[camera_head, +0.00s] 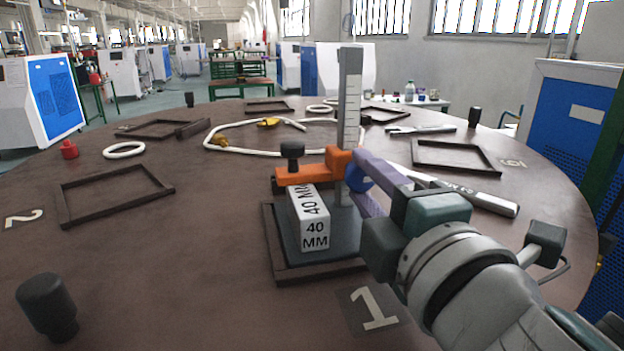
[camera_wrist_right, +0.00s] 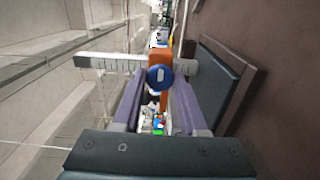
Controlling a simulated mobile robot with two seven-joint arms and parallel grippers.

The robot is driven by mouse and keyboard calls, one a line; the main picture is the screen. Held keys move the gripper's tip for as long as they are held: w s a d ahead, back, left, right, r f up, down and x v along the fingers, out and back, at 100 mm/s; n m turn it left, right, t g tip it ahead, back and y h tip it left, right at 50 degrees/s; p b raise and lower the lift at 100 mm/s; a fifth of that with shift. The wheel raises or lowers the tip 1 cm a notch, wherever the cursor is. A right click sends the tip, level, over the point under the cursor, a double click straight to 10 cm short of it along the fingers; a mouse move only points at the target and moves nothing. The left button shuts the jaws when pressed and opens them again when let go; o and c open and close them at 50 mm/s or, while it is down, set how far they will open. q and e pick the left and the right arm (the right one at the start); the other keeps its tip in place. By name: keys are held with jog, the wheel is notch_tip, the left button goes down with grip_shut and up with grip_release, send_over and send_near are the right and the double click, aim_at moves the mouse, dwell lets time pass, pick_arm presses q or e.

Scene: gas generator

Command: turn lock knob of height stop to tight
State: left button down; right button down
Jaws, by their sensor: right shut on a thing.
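The height stop has a grey graduated post (camera_head: 349,110) standing on a dark base plate, with an orange sliding arm (camera_head: 318,172) on it.
A dark frame (camera_head: 275,256) surrounds the base, near the number 1 on the round brown table. Other empty frames (camera_head: 115,210), a white hose (camera_head: 262,151), a white ring (camera_head: 124,150) and a black knob-like part (camera_head: 47,306) lie around. The table's front left is mostly clear.

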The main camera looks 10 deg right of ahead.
jog(key=shift+c, duration=2.2)
grip_release()
jog(key=shift+s, duration=0.1)
jog(key=s, duration=0.4)
jog(key=s+b, duration=0.1)
jog(key=s, duration=0.3)
jog(key=shift+s+d+f+b, duration=0.15)
jog(key=shift+s+b, duration=0.15)
jog(key=shift+s, duration=0.6)
jog(key=shift+r, duration=0.2)
